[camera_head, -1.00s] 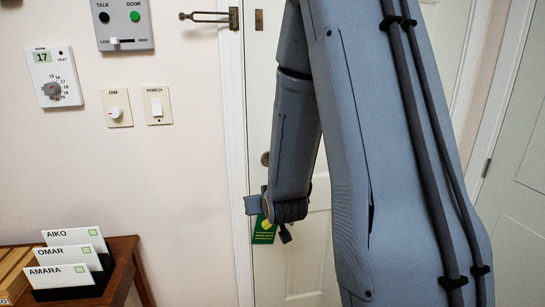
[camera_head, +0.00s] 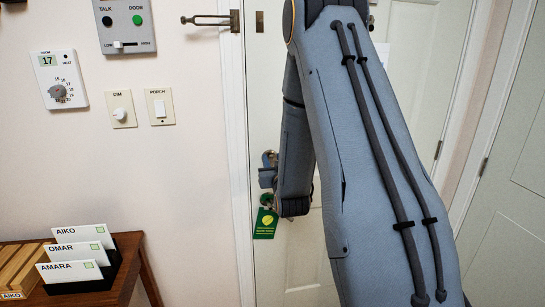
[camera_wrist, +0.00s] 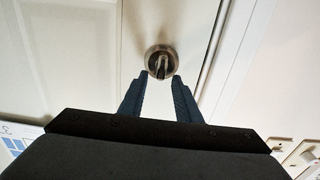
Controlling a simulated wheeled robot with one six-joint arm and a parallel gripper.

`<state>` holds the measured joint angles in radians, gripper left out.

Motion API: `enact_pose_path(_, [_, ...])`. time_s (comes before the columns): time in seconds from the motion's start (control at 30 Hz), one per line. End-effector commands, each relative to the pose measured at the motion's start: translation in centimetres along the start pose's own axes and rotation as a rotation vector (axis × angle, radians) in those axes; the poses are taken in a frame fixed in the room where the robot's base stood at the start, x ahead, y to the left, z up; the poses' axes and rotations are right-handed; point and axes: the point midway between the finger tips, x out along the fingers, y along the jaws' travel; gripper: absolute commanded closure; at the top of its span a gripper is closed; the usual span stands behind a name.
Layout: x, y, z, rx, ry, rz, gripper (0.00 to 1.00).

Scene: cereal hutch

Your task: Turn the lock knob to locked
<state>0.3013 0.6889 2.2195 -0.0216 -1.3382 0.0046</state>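The lock knob (camera_wrist: 161,62) is a round metal piece with a raised thumb-turn on the white door (camera_wrist: 80,60). In the wrist view it is just beyond my gripper (camera_wrist: 158,78), whose two blue-grey fingers are open, one on each side below it. The thumb-turn points roughly up and down in that view. Nothing is visibly held, and I cannot tell whether the fingers touch the knob. In the head view my gripper (camera_head: 267,178) is at the door's left edge, and my arm hides much of the door.
A green tag (camera_head: 265,225) hangs on the door below my gripper. A door guard (camera_head: 210,19) is at the upper left. The wall left of the door holds a dimmer (camera_head: 120,109), a porch switch (camera_head: 160,107) and a thermostat (camera_head: 60,80). A table with name cards (camera_head: 75,270) stands lower left.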

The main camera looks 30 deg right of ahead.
Motion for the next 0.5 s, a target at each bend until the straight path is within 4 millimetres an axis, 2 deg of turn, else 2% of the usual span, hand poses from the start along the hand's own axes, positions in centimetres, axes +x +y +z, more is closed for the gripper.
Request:
enact_pose_path(0.13, [1.00,-0.01,-0.05,0.000,0.000,0.000,0.70])
enact_pose_path(0.4, [1.22,-0.01,0.03,0.000,0.000,0.000,0.70])
enact_pose_path(0.43, [1.22,-0.01,0.03,0.000,0.000,0.000,0.71])
enact_pose_path(0.5, [1.21,-0.02,0.03,0.000,0.000,0.000,0.83])
